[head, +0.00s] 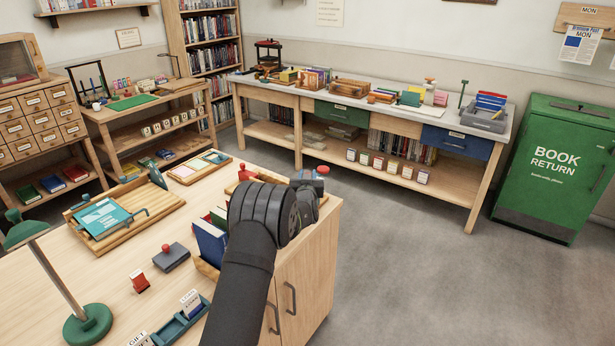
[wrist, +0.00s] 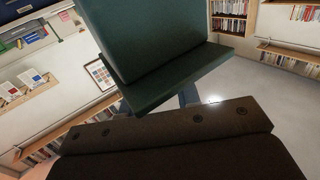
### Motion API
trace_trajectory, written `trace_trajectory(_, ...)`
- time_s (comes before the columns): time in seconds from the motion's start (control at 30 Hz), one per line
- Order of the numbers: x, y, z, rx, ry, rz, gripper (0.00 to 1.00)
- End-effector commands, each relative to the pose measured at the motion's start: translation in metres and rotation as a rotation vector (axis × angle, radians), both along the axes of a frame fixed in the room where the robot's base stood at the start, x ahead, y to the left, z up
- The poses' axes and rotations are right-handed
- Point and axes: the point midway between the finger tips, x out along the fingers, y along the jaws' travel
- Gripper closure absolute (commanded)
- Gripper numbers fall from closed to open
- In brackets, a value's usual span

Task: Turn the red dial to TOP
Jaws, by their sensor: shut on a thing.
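My gripper (head: 310,184) is at the far right corner of the wooden desk, mostly hidden behind my own thick dark wrist. A small red part (head: 323,170) shows at its far end, on or beside a blue-grey body; I take it for the red dial. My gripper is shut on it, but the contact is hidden. In the wrist view a large dark green block (wrist: 155,45) fills the upper middle, and I cannot tell what it is. A dark brown bar crosses the bottom. No red dial or TOP mark can be made out there.
On the desk (head: 120,268) are blue and green books (head: 210,240) in a holder, a red-knobbed stamp (head: 172,256), a green lamp (head: 88,322) and a wooden tray with a teal book (head: 104,216). A green book-return bin (head: 556,165) stands right. The grey floor between is clear.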

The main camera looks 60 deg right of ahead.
Motion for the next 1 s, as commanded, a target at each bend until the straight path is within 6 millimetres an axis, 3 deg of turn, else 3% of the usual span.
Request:
trace_trajectory(0.97,0.0007,0.0006,-0.0002,0.0,0.0,0.001,0.93)
trace_trajectory(1.0,0.0007,0.0006,-0.0002,0.0,0.0,0.001,0.68)
